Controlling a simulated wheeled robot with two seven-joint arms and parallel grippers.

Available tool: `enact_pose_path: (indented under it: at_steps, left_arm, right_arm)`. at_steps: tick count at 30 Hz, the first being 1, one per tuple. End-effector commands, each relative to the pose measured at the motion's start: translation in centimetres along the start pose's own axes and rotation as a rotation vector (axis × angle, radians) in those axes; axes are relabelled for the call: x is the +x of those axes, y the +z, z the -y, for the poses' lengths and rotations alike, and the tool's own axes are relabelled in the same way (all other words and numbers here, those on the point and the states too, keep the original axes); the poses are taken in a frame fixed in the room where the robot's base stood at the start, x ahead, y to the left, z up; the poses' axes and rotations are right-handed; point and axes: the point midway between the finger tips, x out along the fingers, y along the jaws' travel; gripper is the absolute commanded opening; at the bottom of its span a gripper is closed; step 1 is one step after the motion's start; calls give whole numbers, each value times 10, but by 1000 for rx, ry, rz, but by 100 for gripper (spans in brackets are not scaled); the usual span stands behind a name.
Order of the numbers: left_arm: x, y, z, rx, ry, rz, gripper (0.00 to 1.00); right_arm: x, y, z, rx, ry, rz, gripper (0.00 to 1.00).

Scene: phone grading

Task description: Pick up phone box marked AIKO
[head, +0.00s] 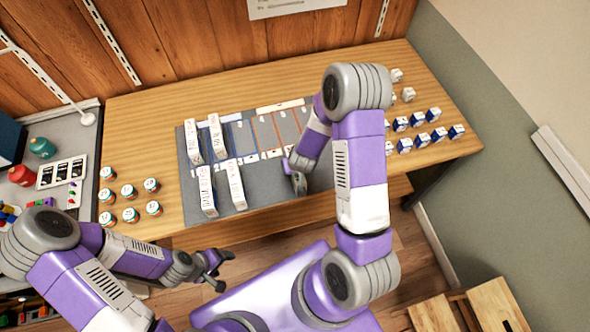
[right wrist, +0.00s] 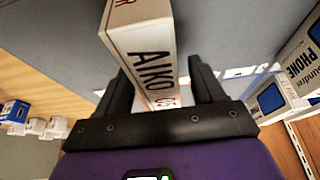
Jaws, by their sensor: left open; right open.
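The white phone box marked AIKO (right wrist: 150,50) stands between the two black fingers of my right gripper (right wrist: 163,82) in the right wrist view. The fingers are open, one on each side of the box. I cannot tell whether either finger touches it. In the head view my right gripper (head: 297,180) is low over the right part of the grey mat, and my arm hides most of that spot, so the AIKO box is not clear there. My left gripper (head: 217,268) is open and empty in front of the table's near edge.
Several white phone boxes, such as one at the front left (head: 201,190), stand on the grey mat (head: 262,192). Lidded jars (head: 129,191) are at left, small blue-and-white boxes (head: 420,139) at right. Another phone box (right wrist: 296,65) shows at right in the wrist view.

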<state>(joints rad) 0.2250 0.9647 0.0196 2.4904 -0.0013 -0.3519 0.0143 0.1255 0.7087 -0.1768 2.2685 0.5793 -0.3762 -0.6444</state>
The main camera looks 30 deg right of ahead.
Motion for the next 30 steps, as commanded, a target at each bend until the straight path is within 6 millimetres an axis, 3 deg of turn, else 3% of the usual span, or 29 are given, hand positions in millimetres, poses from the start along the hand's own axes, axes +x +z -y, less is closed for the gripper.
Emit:
enact_pose_path:
  at_steps: [9,22,30]
  left_arm:
    - [1,0,0,0,0,0,68]
    - [1,0,0,0,0,0,68]
    - [0,0,0,0,0,0,68]
  right_arm:
    - [8,0,0,0,-1,-1,68]
    - [8,0,0,0,-1,-1,4]
    - [5,-2,0,-1,-1,-3,1]
